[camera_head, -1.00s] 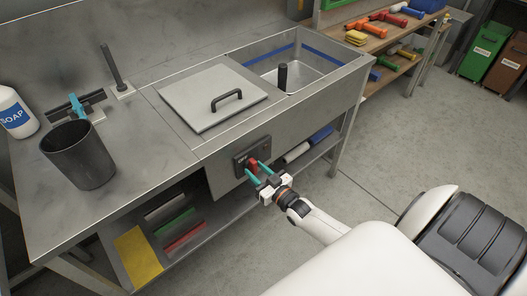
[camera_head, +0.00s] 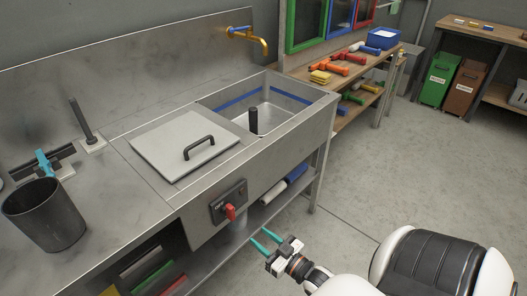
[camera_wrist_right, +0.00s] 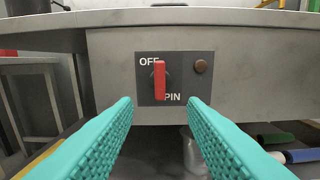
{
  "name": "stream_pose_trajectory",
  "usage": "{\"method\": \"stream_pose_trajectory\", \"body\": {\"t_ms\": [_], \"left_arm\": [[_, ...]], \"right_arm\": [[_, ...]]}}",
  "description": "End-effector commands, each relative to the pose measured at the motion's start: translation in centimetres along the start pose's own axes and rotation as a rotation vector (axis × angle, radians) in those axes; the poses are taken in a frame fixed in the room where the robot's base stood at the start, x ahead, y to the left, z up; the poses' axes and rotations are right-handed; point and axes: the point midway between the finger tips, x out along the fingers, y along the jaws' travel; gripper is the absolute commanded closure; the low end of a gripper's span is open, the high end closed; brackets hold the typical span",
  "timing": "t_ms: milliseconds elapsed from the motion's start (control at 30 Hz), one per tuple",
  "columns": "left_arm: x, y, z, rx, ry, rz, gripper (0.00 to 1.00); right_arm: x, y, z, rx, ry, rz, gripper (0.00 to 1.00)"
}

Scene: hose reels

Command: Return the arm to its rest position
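My right gripper (camera_head: 265,240) is open and empty, with teal fingers, in front of the sink bench and apart from it. In the right wrist view its two fingers (camera_wrist_right: 160,125) stand apart with nothing between them. Ahead of them is a red switch lever (camera_wrist_right: 159,80) on a dark panel (camera_wrist_right: 197,93) marked OFF above and a partly covered "PIN" below. The lever stands upright. In the head view the red lever (camera_head: 230,211) shows on the bench front, left of my gripper. My left gripper is not in view.
The steel bench holds a lid with a handle (camera_head: 185,146), a sink basin (camera_head: 278,116) with a dark post, and a dark bin (camera_head: 45,215). A lower shelf carries rolls (camera_head: 272,192). A brass tap (camera_head: 248,38) is at the back. The floor (camera_head: 370,175) to the right is clear.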

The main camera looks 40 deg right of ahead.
Motion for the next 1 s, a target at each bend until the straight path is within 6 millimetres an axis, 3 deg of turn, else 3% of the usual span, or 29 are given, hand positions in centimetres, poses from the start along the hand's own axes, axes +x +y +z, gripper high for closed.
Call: {"method": "stream_pose_trajectory", "body": {"t_ms": [333,467,567,667,800,900,1000], "left_arm": [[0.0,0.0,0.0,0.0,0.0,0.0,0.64],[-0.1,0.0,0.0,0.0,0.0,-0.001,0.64],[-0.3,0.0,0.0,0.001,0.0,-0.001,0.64],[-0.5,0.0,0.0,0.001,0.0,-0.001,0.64],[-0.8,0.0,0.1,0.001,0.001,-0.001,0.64],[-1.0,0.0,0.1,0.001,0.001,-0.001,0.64],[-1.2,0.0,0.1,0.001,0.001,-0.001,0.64]], "right_arm": [[0.0,0.0,-0.1,0.0,0.002,0.0,0.62],[-0.5,0.1,-2.4,-0.002,0.066,-0.013,0.62],[-1.8,0.3,-7.1,-0.009,0.203,-0.035,0.62],[-4.6,1.2,-13.8,-0.02,0.407,-0.053,0.62],[-10.5,3.5,-22.6,-0.04,0.715,-0.052,0.62],[-15.7,5.8,-27.7,-0.057,0.934,-0.032,0.62],[-21.1,8.1,-31.4,-0.077,1.135,0.001,0.62]]}}
